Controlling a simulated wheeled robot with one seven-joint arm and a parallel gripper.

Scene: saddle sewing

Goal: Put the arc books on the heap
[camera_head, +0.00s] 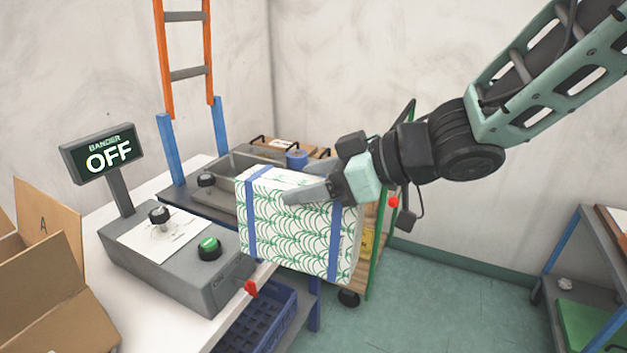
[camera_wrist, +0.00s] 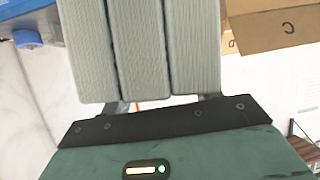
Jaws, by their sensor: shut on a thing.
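The arc books are a white bundle with green arcs (camera_head: 295,222) and two blue bands. My gripper (camera_head: 300,195) is shut on this bundle and holds it upright, in front of a cart and beside the bench's right end. One finger lies across the patterned face; the other is hidden behind the bundle. No heap can be clearly made out; the bundle hides part of the cart.
A grey bander box (camera_head: 180,265) with an OFF sign (camera_head: 108,155) stands on the white bench (camera_head: 150,185). A cart (camera_head: 372,262) with a green frame stands behind the bundle. A grey shelf (camera_head: 560,255) is at right.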

